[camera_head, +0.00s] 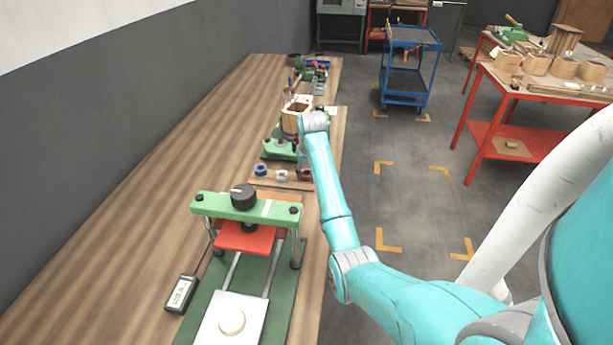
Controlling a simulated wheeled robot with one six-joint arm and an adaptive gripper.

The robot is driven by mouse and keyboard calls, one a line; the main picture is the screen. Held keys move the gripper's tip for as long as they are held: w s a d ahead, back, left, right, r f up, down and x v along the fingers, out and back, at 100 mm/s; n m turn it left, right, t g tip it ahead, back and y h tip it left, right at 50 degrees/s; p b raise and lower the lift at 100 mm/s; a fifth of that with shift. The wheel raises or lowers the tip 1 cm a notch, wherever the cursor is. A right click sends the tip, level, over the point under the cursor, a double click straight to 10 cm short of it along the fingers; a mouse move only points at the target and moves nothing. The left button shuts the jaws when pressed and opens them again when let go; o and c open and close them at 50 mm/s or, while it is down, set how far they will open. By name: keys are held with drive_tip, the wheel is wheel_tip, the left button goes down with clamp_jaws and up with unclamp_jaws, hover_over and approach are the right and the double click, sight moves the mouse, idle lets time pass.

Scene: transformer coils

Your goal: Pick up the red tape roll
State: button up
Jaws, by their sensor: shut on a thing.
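The red tape roll (306,174) shows as a small dark red shape at the right end of a row of tape rolls, partly hidden by my arm. My gripper (299,163) is at the roll, mostly hidden behind my wrist and forearm. It is shut on the red tape roll. The fingertips are too small to make out. I cannot tell whether the roll touches the board below it. A blue tape roll (261,170) and a white tape roll (282,175) stand to its left on a wooden board (266,182).
A green-framed press (225,206) with a red plate stands in front on the wooden bench (150,190). A wooden coil former (291,121) on a green fixture stands behind the rolls. A blue cart (404,98) and a red table (520,135) stand to the right.

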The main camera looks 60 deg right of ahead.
wheel_tip(320, 180, up, 10)
idle(0.6)
drive_tip(key=shift+s+a, duration=0.1)
idle(0.3)
